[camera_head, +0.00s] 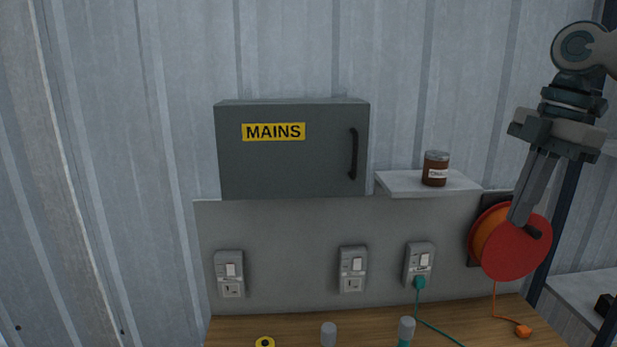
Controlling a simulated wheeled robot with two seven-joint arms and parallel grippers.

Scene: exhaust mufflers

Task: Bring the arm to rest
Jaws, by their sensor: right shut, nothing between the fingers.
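My right gripper (527,222) comes down from the upper right. It is shut and empty, its fingertips pointing down in front of the red cable reel (513,256) in this view. I cannot tell whether the fingertips touch the reel. My left gripper is not in view.
A grey MAINS box (290,165) with its door shut hangs on the wall. A small shelf (404,185) holds a brown jar (435,169). A teal plug (419,283) sits in the right socket. The wooden bench (290,325) below bears an orange plug (523,331) and several small items.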

